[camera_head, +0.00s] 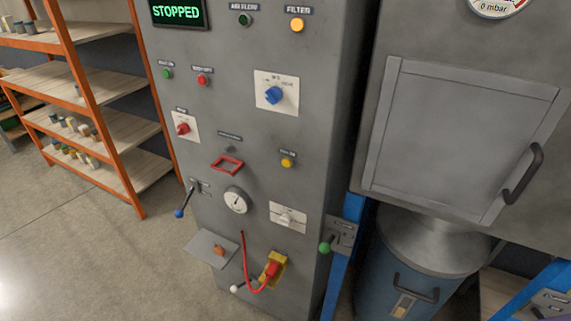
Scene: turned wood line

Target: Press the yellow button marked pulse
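A small round yellow button (287,163) sits on the front of the grey control cabinet, right of the middle, with a small dark label above it that is too blurred to read for certain. A larger amber-yellow round light or button (297,25) sits higher up under a label reading FILTER. Neither of my grippers is in view, and nothing covers the yellow button.
The grey cabinet (225,55) carries a blue knob (274,95), a red frame (227,164), a gauge (236,200), and a red-handled yellow switch (272,270). A display (177,12) reads STOPPED. Shelves (100,137) stand left, a blue drum (395,265) right.

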